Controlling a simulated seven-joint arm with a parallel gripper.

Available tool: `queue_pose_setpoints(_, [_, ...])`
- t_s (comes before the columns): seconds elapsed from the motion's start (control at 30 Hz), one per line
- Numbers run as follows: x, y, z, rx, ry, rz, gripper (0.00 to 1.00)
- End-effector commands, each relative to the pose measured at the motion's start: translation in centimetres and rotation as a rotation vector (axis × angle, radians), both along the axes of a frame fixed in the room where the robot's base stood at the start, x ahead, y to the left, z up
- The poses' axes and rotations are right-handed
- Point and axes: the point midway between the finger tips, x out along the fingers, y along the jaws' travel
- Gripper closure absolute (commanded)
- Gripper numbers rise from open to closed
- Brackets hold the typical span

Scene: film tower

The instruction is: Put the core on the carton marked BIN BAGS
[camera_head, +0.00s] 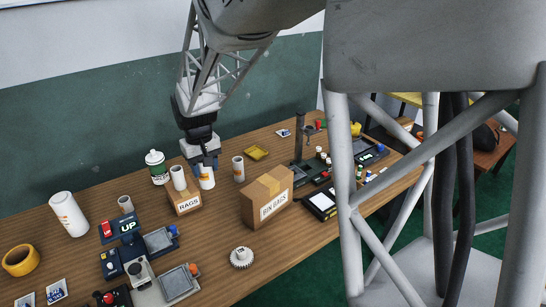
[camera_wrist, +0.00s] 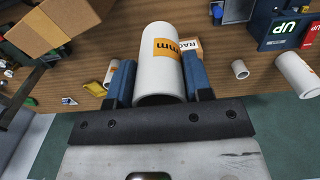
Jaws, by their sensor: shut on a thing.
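My gripper (camera_head: 206,164) is shut on a white hollow core (camera_head: 207,179) with an orange label. In the wrist view the core (camera_wrist: 158,75) sits between the two blue finger pads (camera_wrist: 160,88), its open end facing the camera. The brown carton marked BIN BAGS (camera_head: 259,214) stands to the right of the held core in the head view, its top bare. A brown carton, probably the same one, shows at upper left in the wrist view (camera_wrist: 50,25). I cannot tell whether the held core touches the table.
A carton marked RAGS (camera_head: 187,204) stands left of the gripper, with a white core (camera_head: 178,177) on or behind it. Another core (camera_head: 239,169) stands between the gripper and BIN BAGS. A green-and-white canister (camera_head: 157,168) stands left.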

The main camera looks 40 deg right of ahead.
Motion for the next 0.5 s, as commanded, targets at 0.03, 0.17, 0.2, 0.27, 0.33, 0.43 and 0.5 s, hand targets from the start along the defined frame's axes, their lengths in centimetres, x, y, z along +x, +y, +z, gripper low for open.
queue_pose_setpoints(0.03, [0.1, 0.0, 1.9, -0.001, -0.014, 0.001, 0.78])
queue_pose_setpoints(0.17, [-0.3, -0.3, 4.1, -0.001, -0.01, -0.011, 0.78])
queue_pose_setpoints(0.2, [-0.7, -0.9, 4.0, -0.001, -0.01, -0.028, 0.78])
queue_pose_setpoints(0.27, [-1.2, -1.5, 4.0, -0.001, -0.009, -0.053, 0.78])
queue_pose_setpoints(0.33, [-1.9, -2.3, 3.9, -0.001, -0.009, -0.083, 0.78])
queue_pose_setpoints(0.43, [-3.1, -3.6, 4.0, -0.001, -0.009, -0.131, 0.78])
queue_pose_setpoints(0.5, [-4.0, -4.6, 4.0, -0.001, -0.009, -0.169, 0.78])
